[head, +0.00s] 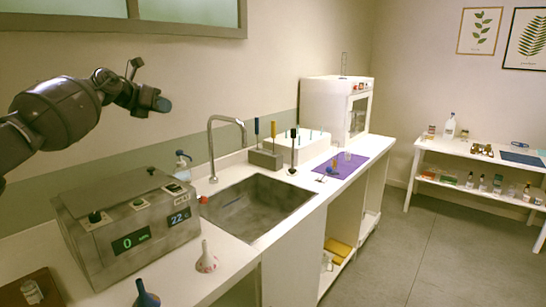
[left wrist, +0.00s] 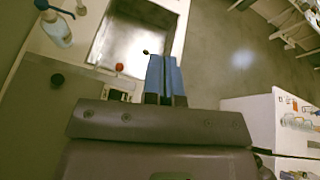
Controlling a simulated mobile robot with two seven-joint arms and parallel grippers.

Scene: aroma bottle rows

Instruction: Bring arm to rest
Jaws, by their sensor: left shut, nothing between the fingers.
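My left arm comes in from the left in the head view, raised high in front of the wall. My left gripper (head: 163,104) is at its end, above the counter and the grey machine. In the left wrist view the two blue fingers of the left gripper (left wrist: 165,78) lie side by side, shut with nothing between them. The counter and the sink are well below them. My right gripper is not in view.
Below the arm stands a grey machine (head: 122,222) with green and blue displays. A sink (head: 255,207) with a curved faucet (head: 211,150) and a soap bottle (head: 182,166) are beside it. A purple mat (head: 343,165) and a white cabinet (head: 337,105) are farther back. A white shelf table (head: 480,170) stands at right.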

